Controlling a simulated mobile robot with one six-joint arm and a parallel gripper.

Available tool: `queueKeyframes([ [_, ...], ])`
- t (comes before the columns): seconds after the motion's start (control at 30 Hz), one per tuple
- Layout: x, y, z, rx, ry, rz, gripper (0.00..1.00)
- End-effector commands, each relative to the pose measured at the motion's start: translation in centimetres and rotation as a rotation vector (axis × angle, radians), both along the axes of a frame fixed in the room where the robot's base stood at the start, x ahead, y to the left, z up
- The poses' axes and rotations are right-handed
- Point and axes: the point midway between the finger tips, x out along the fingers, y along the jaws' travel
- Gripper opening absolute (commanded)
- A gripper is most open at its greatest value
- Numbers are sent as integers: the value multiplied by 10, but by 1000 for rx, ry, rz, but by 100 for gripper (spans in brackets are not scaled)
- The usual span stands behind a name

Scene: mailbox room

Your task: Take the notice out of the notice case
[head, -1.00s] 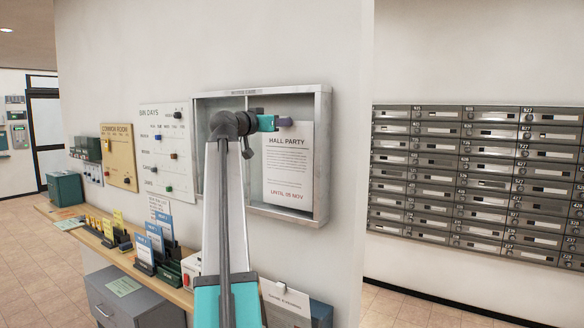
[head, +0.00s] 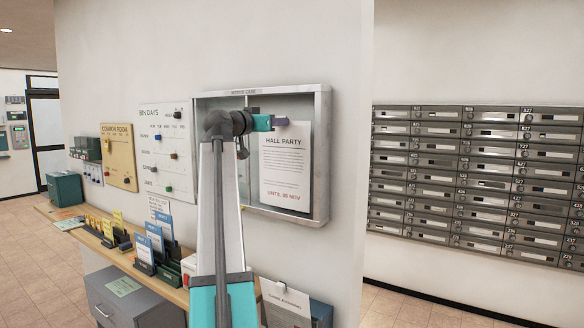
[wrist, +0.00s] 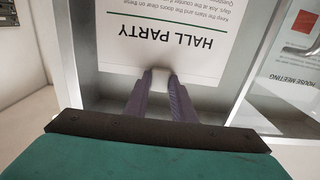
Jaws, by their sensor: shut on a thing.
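The notice case (head: 322,160) is a shallow metal-framed box on the wall in the head view. The notice (head: 285,172), a white sheet headed HALL PARTY, is in its right half, upright and slightly tilted. It also shows upside down in the wrist view (wrist: 170,60). My gripper (head: 280,121) is at the sheet's top edge, with its purple fingers (wrist: 162,82) shut on the middle of that edge, above the heading. My arm hides much of the case's left half. Whether the sheet is clear of the case's front cannot be told.
A second notice, HOUSE MEETING (wrist: 290,66), shows beside a frame bar in the wrist view. A counter (head: 165,288) with card holders runs below. The BIN DAYS board (head: 165,140) hangs left of the case. Metal mailboxes (head: 475,180) fill the right wall.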

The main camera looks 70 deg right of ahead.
Motion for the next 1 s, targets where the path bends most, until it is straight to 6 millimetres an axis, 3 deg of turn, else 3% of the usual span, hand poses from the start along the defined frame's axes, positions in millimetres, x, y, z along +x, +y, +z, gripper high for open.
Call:
queueKeyframes([
  [1.0,13,52,-1,0,0,0,3],
])
